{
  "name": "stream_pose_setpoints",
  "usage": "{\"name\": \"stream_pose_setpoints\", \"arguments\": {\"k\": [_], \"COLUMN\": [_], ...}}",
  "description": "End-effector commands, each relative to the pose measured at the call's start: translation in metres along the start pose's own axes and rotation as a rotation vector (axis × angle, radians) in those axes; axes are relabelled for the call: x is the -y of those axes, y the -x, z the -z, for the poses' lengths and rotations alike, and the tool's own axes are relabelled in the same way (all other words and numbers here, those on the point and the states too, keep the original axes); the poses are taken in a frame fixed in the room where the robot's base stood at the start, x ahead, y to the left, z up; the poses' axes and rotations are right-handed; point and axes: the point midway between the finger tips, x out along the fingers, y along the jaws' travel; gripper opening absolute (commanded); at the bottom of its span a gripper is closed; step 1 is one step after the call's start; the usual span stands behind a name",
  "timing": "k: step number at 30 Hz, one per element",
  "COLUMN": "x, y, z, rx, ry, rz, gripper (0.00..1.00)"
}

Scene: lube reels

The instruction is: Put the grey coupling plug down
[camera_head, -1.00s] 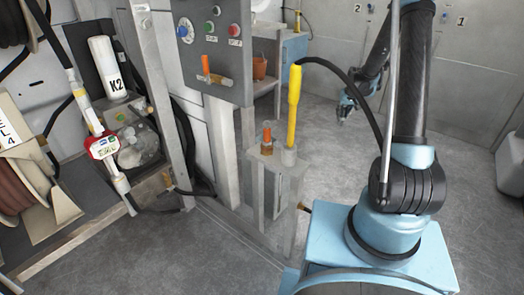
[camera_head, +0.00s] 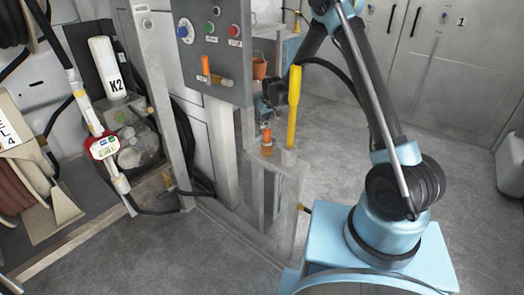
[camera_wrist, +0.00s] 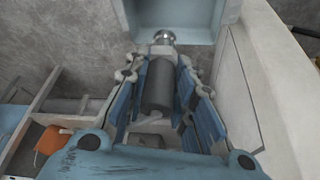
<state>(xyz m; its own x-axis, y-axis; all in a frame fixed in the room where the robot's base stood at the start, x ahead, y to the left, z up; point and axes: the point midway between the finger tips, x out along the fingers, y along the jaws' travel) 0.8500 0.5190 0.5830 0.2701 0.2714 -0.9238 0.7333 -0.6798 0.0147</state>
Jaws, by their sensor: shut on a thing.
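The grey coupling plug (camera_wrist: 158,85) is a dark grey cylinder with a shiny metal end. My gripper (camera_wrist: 160,75) is shut on it, with a finger on each side, and the metal end points away from the wrist. In the wrist view the metal end is at the near edge of a pale blue, box-like recess (camera_wrist: 175,12); I cannot tell whether they touch. In the head view my gripper (camera_head: 268,108) is just behind the orange-topped brown item on the grey post, left of the yellow handle. The plug cannot be made out there.
A control panel (camera_head: 212,50) stands left of my gripper. An orange pot (camera_head: 259,68) is behind.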

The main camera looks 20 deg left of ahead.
Motion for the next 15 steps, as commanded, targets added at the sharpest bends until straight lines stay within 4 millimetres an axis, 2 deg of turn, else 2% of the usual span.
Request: {"name": "stream_pose_setpoints", "arguments": {"k": [3, 12, 15], "x": [0.006, 0.007, 0.007], "y": [-0.008, -0.050, -0.057], "z": [-0.001, -0.018, -0.021], "rx": [0.000, 0.000, 0.000], "ry": [0.008, 0.008, 0.007], "rz": [0.003, 0.003, 0.003], "gripper": [0.00, 0.00, 0.00]}}
